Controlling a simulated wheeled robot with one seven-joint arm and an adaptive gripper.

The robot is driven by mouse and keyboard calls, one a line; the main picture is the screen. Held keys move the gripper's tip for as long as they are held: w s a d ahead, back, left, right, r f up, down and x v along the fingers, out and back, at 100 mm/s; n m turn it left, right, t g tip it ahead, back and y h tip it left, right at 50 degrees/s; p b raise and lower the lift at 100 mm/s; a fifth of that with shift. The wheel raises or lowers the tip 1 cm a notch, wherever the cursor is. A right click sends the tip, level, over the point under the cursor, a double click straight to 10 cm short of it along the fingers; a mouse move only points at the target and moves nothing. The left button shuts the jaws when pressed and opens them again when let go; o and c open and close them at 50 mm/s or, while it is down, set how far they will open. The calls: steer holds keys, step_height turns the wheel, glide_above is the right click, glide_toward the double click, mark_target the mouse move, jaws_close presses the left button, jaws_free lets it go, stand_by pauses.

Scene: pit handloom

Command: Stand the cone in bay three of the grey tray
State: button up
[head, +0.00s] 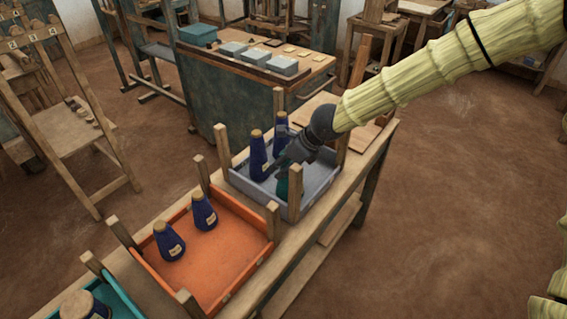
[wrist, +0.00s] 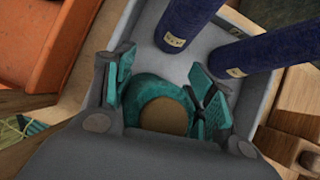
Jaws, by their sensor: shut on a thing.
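A teal cone with a brown top (wrist: 163,112) is between the fingers of my gripper (wrist: 160,100), which is shut on it. In the head view my gripper (head: 288,160) reaches down into the grey tray (head: 316,181), and a teal part of the cone (head: 283,187) shows below it near the tray's front corner post. Two blue cones, one nearer (head: 258,156) and one farther (head: 281,135), stand in the same tray beside my gripper. I cannot tell whether the held cone touches the tray floor, and its base is hidden.
An orange tray (head: 222,262) with two blue cones stands next to the grey tray on the wooden bench. A teal tray (head: 121,300) is at the lower left. Wooden corner posts (head: 295,193) rise around the trays. A cabinet with grey boxes (head: 257,57) stands behind.

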steer(key=o, duration=1.5)
steer(key=shift+o, duration=0.2)
steer(key=v, duration=1.2)
steer(key=shift+p, duration=0.3)
